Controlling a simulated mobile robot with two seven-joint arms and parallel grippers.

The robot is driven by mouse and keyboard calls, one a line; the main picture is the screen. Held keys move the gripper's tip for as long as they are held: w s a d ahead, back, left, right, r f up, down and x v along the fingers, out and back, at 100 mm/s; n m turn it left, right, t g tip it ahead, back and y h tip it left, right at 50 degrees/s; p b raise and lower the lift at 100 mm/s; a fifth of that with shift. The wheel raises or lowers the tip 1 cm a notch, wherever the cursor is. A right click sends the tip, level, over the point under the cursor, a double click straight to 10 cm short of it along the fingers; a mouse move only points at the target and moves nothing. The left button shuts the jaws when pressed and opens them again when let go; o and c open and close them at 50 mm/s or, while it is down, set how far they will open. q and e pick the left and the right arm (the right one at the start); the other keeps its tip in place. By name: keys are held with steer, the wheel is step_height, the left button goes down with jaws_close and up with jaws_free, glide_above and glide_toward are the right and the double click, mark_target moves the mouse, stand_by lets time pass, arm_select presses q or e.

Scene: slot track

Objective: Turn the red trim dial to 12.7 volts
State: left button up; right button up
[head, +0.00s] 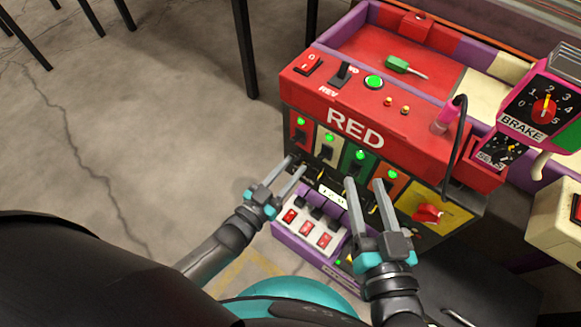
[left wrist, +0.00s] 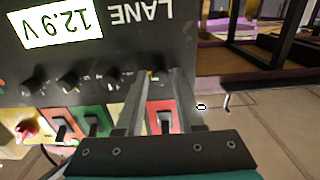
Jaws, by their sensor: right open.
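The red trim dial (left wrist: 157,77) is the black knob by the red switch plate (left wrist: 163,115) at the panel's end. In the left wrist view, which shows the panel upside down, it sits between the fingertips of my left gripper (left wrist: 160,82). Whether the fingers touch it is unclear. In the head view my left gripper (head: 297,164) reaches the panel's lower left, and its fingers hide the dial. The display (left wrist: 62,25) reads 12.9 V; it also shows in the head view (head: 333,194). My right gripper (head: 364,182) is open and empty in front of the panel.
Several similar black knobs (left wrist: 75,80) stand in a row beside the dial. Coloured switch plates (head: 328,147) with green lights lie above. A purple box (head: 288,236) with red switches stands below. A yellow plate with a red knob (head: 428,213) is at right.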

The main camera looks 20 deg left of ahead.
arm_select(q)
jaws_close()
steer(key=shift+n, duration=0.4)
arm_select(e)
steer(key=shift+d+f, duration=0.1)
arm_select(q)
steer(key=n, duration=0.2)
steer(key=shift+n+p, duration=0.4)
steer(key=shift+n, duration=2.5)
arm_select(e)
steer(key=shift+w+d+f+g+h, duration=0.45)
steer(key=shift+d+f+g, duration=0.1)
steer(key=shift+g, duration=0.45)
